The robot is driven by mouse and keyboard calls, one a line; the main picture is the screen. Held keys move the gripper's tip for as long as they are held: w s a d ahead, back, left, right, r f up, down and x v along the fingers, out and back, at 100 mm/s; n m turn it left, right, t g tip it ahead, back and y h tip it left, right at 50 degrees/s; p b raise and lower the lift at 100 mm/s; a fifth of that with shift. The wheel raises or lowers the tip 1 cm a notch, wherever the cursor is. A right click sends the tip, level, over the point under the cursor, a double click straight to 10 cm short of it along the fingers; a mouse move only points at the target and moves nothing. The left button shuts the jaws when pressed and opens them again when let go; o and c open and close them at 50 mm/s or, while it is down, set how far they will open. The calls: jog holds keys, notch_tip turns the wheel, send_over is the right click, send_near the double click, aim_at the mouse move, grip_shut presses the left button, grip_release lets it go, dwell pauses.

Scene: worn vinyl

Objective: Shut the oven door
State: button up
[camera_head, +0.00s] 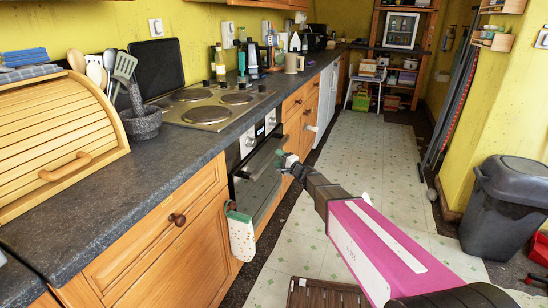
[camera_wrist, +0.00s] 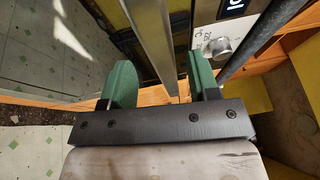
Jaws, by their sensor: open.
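The oven (camera_head: 247,143) is built into the counter's front, below the steel cooktop. Its dark glass door (camera_head: 262,190) appears to stand a little ajar, leaning out at the top; the exact angle is hard to tell. My gripper (camera_head: 287,160) is at the upper right part of the door. In the wrist view my gripper (camera_wrist: 160,88) is open, with green fingers on either side of a long metal bar (camera_wrist: 150,35), which looks like the door handle. I cannot tell if either finger touches it. The oven's control panel with a knob (camera_wrist: 220,47) is just right of the fingers.
A towel or mitt (camera_head: 240,233) hangs at the near side of the oven. Wooden drawers (camera_head: 160,235) flank it. The tiled floor (camera_head: 360,150) is clear along the aisle. A dark bin (camera_head: 506,205) stands on the right, and a brown slatted item (camera_head: 325,293) lies in front.

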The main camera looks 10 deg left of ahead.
jog(key=v, duration=0.6)
jog(key=shift+s+d, duration=0.15)
jog(key=s+d+f+n+g+h, duration=0.2)
jog(key=s+d+h, duration=0.3)
jog(key=s+d, duration=0.3)
jog(key=s+d+f+n+g+h, duration=0.2)
jog(key=s+d+f+g+h, duration=0.3)
jog(key=d, duration=0.8)
jog(key=s+d+f+n+g+h, duration=0.3)
jog(key=s+d+h, duration=0.3)
jog(key=s+d, duration=0.4)
jog(key=shift+s+d+f+g, duration=0.35)
jog(key=shift+s+d+g, duration=0.05)
jog(key=shift+s, duration=0.6)
